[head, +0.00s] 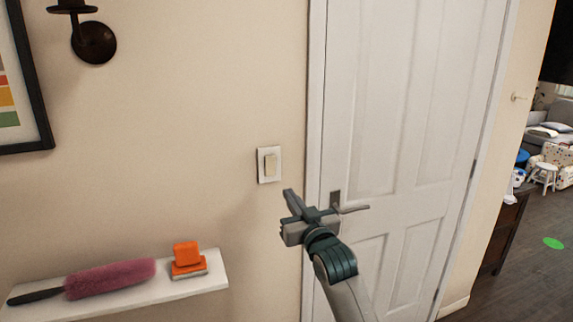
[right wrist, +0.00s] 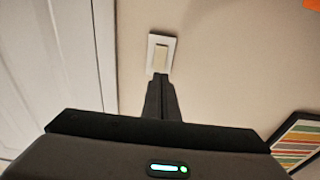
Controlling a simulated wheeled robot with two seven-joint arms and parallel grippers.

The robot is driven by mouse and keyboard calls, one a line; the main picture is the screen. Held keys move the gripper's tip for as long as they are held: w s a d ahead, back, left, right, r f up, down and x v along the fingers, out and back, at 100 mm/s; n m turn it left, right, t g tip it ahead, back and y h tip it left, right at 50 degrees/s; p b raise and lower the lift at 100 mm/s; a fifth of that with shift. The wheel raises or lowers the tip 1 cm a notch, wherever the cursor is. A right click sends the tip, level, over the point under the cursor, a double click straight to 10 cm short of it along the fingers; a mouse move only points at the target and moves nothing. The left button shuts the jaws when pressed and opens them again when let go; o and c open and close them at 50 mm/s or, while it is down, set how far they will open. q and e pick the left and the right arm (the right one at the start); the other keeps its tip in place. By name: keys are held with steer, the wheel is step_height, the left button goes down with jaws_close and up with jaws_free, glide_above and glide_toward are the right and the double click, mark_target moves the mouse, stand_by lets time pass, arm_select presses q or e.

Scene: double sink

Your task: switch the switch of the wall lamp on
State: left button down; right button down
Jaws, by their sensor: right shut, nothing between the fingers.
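The wall switch (head: 270,165) is a cream rocker in a white plate on the beige wall, left of the door frame. It also shows in the right wrist view (right wrist: 160,56), just beyond my fingertips. A dark wall lamp (head: 93,40) is at the upper left of the head view, its top cut off. My right gripper (head: 288,192) is shut and empty, its fingers pointing toward the switch from below and to the right. In the head view the fingertips appear apart from the plate; whether they touch the wall I cannot tell. My left gripper is not in view.
A white door (head: 410,110) with a lever handle (head: 350,209) stands behind my right arm. A white shelf (head: 150,292) at lower left holds a pink duster (head: 110,278) and an orange block-like item (head: 187,258). A framed picture (head: 40,100) hangs at far left.

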steer(key=shift+s+r, duration=0.15)
steer(key=shift+r, duration=0.7)
steer(key=p, duration=0.6)
glide_toward(271, 161)
steer(key=x, duration=0.6)
steer(key=shift+a, duration=0.1)
steer(key=shift+w, duration=0.25)
